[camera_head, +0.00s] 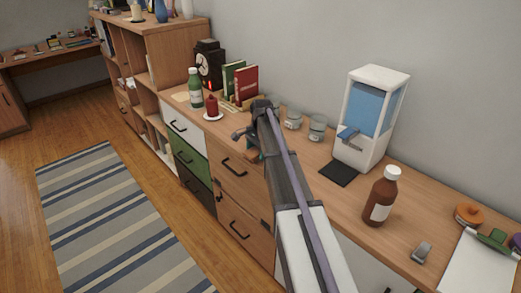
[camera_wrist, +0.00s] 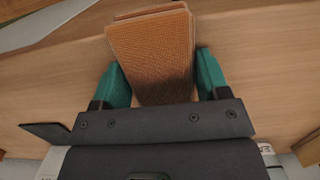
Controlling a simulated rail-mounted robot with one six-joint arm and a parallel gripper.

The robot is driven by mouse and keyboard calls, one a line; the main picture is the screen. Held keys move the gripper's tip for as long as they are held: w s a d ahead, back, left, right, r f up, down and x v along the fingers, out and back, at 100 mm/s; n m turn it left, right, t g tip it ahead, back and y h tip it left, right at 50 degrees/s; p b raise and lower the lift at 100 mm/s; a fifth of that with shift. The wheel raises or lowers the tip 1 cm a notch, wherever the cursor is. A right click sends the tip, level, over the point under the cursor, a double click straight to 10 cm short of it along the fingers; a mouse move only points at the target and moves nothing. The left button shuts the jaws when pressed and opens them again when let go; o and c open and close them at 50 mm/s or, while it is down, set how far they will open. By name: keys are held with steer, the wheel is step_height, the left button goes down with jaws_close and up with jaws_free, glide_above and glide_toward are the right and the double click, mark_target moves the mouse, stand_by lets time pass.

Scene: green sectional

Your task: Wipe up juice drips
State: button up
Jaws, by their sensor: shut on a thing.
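My gripper (camera_wrist: 155,82) has green fingertips and is shut on an orange-brown, textured folded cloth (camera_wrist: 152,45). The cloth sticks out beyond the fingertips over a wooden surface in the wrist view. In the head view my gripper (camera_head: 254,150) is at the front edge of the wooden sideboard (camera_head: 300,165), near the middle. My arm hides part of the top and drawers there, and the cloth is hard to make out. I cannot make out any juice drips in either view.
Glass cups (camera_head: 317,127) stand behind my arm. A water dispenser (camera_head: 372,105), black mat (camera_head: 340,173) and brown bottle (camera_head: 381,197) are to the right. A green bottle (camera_head: 195,88), red candle (camera_head: 211,105) and books (camera_head: 244,84) are to the left. A striped rug (camera_head: 110,215) covers the floor.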

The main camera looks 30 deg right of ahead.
steer(key=shift+w+a, duration=0.2)
steer(key=shift+w, duration=0.75)
steer(key=shift+w+d, duration=0.15)
steer(key=shift+d, duration=0.15)
steer(key=shift+w+d, duration=0.45)
steer(key=shift+d, duration=1.2)
steer(key=shift+w+d, duration=0.5)
steer(key=shift+d, duration=1.1)
steer(key=shift+w+d, duration=0.45)
steer(key=shift+d, duration=1.2)
step_height(320, 180, up, 6)
steer(key=p, duration=0.6)
step_height(320, 180, up, 3)
steer(key=p, duration=0.3)
